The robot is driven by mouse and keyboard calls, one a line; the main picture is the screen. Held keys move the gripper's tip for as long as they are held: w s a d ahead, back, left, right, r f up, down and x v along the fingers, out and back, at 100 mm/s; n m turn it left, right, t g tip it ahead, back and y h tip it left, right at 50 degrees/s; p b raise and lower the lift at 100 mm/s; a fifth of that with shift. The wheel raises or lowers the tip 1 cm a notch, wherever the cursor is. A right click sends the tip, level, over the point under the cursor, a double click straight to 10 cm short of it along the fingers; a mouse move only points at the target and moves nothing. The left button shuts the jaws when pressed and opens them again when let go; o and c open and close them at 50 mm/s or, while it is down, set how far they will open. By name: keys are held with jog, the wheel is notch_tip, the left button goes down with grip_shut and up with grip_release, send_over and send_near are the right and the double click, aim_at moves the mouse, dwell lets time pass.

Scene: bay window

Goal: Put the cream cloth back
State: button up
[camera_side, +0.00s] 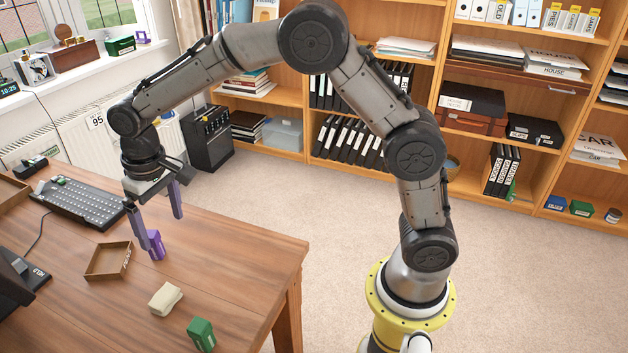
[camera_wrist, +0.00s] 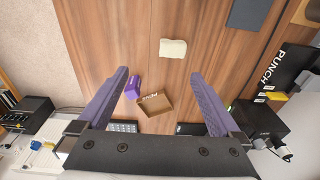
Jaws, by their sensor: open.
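The cream cloth (camera_side: 165,298) lies as a small folded bundle on the wooden desk, toward the viewer from a small open tray (camera_side: 106,277). In the wrist view the cloth (camera_wrist: 173,48) lies on bare wood, beyond my fingertips. The tray also shows in the wrist view (camera_wrist: 153,97), with no cloth in it and a label on one wall. My gripper (camera_side: 162,228) is open and empty, its purple fingers pointing down above the desk. In the wrist view my gripper (camera_wrist: 158,75) has its fingers wide apart, with nothing between them touching either finger.
A purple box (camera_side: 156,246) stands beside the tray, close to my fingertips in the side view. A green box (camera_side: 201,335) stands near the desk's near edge. A black keyboard (camera_side: 80,203) lies farther back.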

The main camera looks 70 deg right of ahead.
jog(key=s+d+r+t, duration=0.2)
jog(key=s+d+r, duration=0.35)
jog(key=s, duration=0.45)
jog(key=s+d+r+t, duration=0.1)
jog(key=s+d+r, duration=0.45)
jog(key=s, duration=0.45)
jog(key=s+d+f+t, duration=0.1)
jog(key=s, duration=0.8)
jog(key=shift+s+d+f+t, duration=0.15)
jog(key=shift+s+f+t, duration=0.15)
